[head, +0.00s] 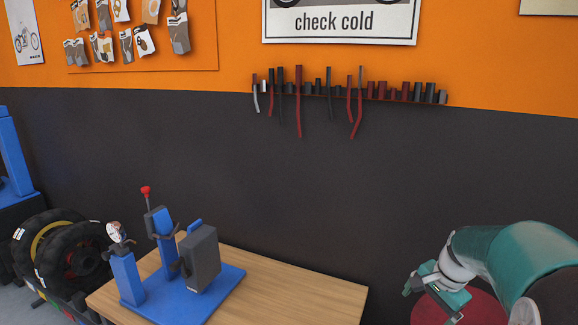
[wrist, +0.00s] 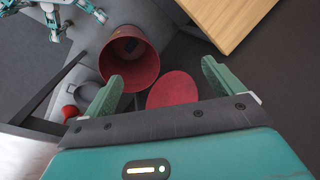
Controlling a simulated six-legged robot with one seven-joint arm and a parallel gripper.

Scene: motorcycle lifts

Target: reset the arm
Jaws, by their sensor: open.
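My gripper (wrist: 160,95) is open and empty in the wrist view, with its two green fingers spread apart. Below it in that view are a red open bin (wrist: 146,78) and a round red disc (wrist: 172,90); neither is between closed jaws. In the head view my teal arm reaches in from the lower right, and my gripper (head: 432,288) hangs over a round red surface (head: 480,306). It is to the right of the wooden table, apart from it.
A wooden table (head: 285,283) carries a blue stand (head: 222,302) with upright blue posts and a grey box (head: 200,258). Tyres (head: 65,250) stand at the left. A rack of tools (head: 345,95) hangs on the wall. The table's right part is bare.

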